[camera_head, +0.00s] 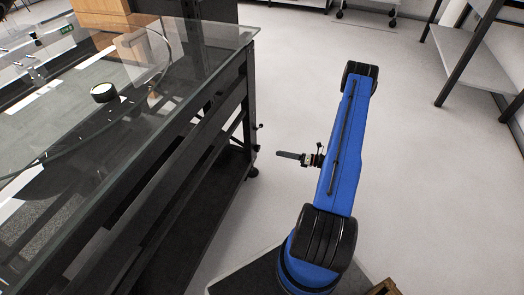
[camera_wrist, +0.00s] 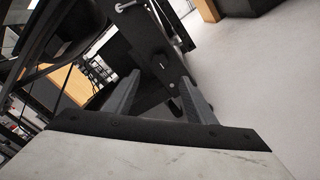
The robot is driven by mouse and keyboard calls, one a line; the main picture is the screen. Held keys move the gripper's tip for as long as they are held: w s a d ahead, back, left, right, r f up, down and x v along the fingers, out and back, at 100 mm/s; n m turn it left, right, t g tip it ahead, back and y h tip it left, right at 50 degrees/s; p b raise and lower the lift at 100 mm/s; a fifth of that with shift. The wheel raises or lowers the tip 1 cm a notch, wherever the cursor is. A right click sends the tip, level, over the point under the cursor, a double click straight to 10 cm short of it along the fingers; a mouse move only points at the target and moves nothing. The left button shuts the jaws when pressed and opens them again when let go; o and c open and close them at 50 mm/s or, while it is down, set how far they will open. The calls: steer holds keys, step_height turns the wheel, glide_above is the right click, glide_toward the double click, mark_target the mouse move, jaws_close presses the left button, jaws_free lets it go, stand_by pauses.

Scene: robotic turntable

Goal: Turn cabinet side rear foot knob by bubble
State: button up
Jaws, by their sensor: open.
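The black cabinet (camera_head: 215,165) with a glass top stands at the left in the head view. Small dark knob-like parts (camera_head: 259,126) stick out low on its right end, above a foot or caster (camera_head: 252,172). I cannot tell which is the side rear foot knob. A round white disc with a black rim (camera_head: 103,92) sits on the glass and may be the bubble level; its bubble is too small to read. My gripper (camera_head: 290,155) points left at the cabinet's end, apart from it. In the wrist view its fingers (camera_wrist: 160,95) are open and empty, facing a dark panel (camera_wrist: 150,50).
A metal rod-like part (camera_wrist: 128,6) shows at the top of the wrist view. A grey-topped table (camera_head: 470,58) stands at the right. A wooden box edge (camera_head: 384,288) is at the bottom. Pale floor (camera_head: 295,95) between cabinet and table is clear.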

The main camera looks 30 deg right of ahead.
mark_target(259, 149)
steer(key=x, duration=1.1)
steer(key=shift+w, duration=0.2)
steer(key=shift+a, duration=0.1)
steer(key=c, duration=1)
